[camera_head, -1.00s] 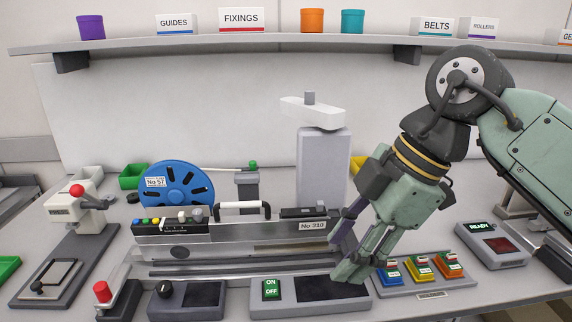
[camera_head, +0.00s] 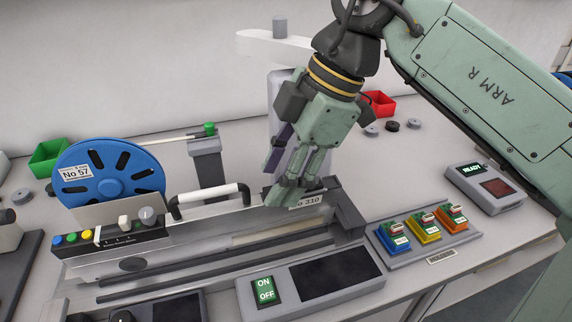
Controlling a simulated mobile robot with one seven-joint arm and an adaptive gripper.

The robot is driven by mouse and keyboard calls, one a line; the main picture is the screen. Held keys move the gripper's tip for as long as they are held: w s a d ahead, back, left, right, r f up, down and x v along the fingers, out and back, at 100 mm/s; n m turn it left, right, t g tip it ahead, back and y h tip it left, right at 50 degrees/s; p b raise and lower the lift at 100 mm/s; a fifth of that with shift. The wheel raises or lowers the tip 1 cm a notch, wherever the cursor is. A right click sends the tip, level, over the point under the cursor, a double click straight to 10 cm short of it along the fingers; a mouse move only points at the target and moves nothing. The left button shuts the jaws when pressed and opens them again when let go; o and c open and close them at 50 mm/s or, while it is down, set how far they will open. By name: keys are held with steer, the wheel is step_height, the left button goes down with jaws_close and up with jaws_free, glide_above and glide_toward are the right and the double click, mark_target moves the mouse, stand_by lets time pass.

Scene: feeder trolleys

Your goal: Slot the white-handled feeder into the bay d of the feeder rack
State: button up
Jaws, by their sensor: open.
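The white-handled feeder is a long grey metal body (camera_head: 200,243) with a blue reel at its left end and a "310" label at its right. It lies lengthwise on the bench. Its white handle (camera_head: 211,194) arches above the middle of its top and is free. My gripper (camera_head: 275,182) is open and empty, pointing down and left at the feeder's right end. Its fingers are right of the handle and partly hide the label. I cannot tell whether they touch the feeder. No feeder rack or bay d is recognisable in this view.
A panel with an ON/OFF switch (camera_head: 265,291) lies in front of the feeder. A grey post (camera_head: 207,165) and a white-topped column (camera_head: 268,47) stand behind.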

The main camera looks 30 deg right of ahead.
mark_target(256, 200)
steer(key=b+x, duration=0.4)
steer(key=x, duration=0.3)
steer(key=shift+w+f, duration=0.2)
steer(key=shift+f, duration=0.05)
steer(key=shift+c, duration=0.2)
jaws_close()
stand_by(0.5)
steer(key=shift+a, duration=0.25)
steer(key=shift+w+a+b, duration=0.15)
steer(key=shift+a+b, duration=0.2)
steer(key=shift+a, duration=0.15)
steer(key=shift+w+a, duration=0.15)
steer(key=shift+a, duration=0.35)
steer(key=shift+o, duration=0.2)
jaws_free()
